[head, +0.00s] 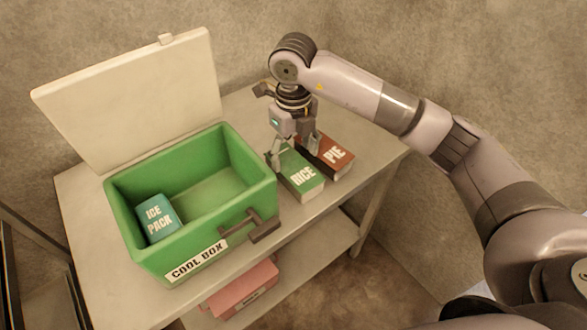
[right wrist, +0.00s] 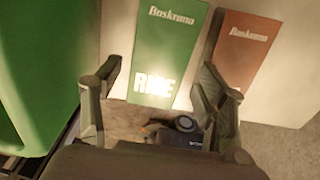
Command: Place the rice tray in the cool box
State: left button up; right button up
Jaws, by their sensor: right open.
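The rice tray (head: 303,181) is a green box with white lettering, lying on the table just right of the cool box. It also shows in the right wrist view (right wrist: 170,45). The cool box (head: 117,205) is green, its white lid (head: 135,95) raised at the back. My right gripper (head: 293,155) is open, pointing down over the far part of the rice tray. In the right wrist view its fingers (right wrist: 158,75) stand apart to either side of the tray; contact cannot be told. My left gripper is not in view.
A teal ice pack (head: 157,218) sits in the left part of the cool box; the rest of its floor is clear. A red-brown pie box (head: 333,155) lies close to the right of the rice tray. A pink box (head: 243,288) is on the lower shelf.

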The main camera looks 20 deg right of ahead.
aim_at(293, 166)
jog(key=shift+f+p, duration=0.4)
jog(key=shift+f, duration=0.25)
notch_tip(293, 166, down, 4)
jog(key=shift+r+p, duration=0.2)
jog(key=shift+p, duration=0.35)
jog(key=shift+f, duration=0.25)
jog(key=c, duration=1.1)
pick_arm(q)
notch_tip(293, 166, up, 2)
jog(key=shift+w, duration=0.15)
pick_arm(e)
jog(key=shift+w, duration=0.1)
jog(key=shift+c, duration=1.2)
jog(key=shift+r, duration=0.15)
